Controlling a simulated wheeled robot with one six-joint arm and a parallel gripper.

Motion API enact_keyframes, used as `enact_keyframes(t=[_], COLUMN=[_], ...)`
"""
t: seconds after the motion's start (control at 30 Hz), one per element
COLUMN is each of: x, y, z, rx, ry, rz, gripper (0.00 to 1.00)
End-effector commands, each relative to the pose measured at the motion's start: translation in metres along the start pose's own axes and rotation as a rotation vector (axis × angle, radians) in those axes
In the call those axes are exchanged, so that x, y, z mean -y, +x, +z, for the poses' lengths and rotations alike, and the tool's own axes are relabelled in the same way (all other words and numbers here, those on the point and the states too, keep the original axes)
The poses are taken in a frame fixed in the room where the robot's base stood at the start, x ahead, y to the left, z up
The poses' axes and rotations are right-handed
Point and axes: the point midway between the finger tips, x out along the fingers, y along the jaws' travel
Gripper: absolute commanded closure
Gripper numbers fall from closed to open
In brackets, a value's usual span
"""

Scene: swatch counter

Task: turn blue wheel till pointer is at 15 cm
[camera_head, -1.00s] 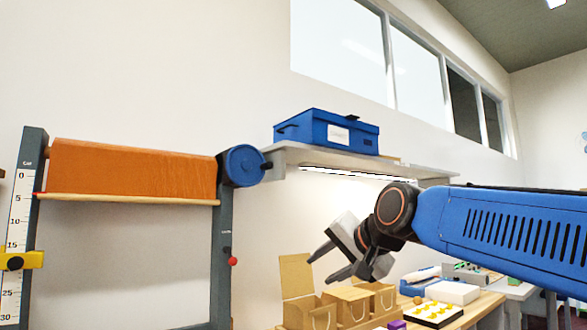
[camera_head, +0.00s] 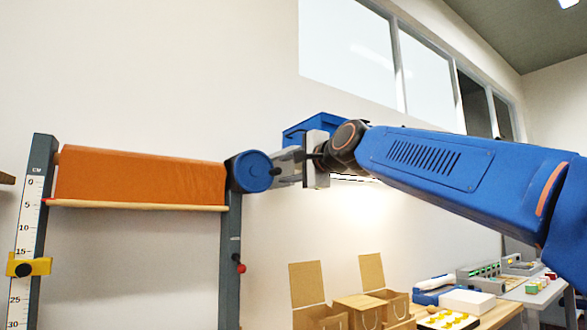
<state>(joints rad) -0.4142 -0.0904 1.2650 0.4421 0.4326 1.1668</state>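The blue wheel (camera_head: 250,171) sits at the top of the right post of the orange cloth frame, with a small dark handle (camera_head: 276,171) on its right side. My gripper (camera_head: 284,167) is at this handle, its fingers pointing left. Whether the fingers touch or grip the handle, I cannot tell. The orange cloth (camera_head: 140,176) hangs from the top, with a pale bar (camera_head: 140,205) along its lower edge. The bar's red left tip (camera_head: 46,202), seemingly the pointer, is near the 5 mark of the cm scale (camera_head: 30,215).
A yellow clamp with a black knob (camera_head: 28,266) is on the left post below 15. A red-tipped lever (camera_head: 240,267) is on the right post. Cardboard boxes (camera_head: 325,316) stand lower right.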

Motion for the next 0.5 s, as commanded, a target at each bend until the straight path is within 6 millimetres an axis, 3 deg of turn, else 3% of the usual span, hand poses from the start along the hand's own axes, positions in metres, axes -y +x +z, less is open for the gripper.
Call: enact_keyframes(t=[0.3,0.5], x=[-0.001,-0.001], y=[0.037,0.049], z=[0.000,0.000], rx=[0.000,0.000], ry=[-0.001,-0.001], rz=[0.001,0.001], gripper=[0.62,0.62])
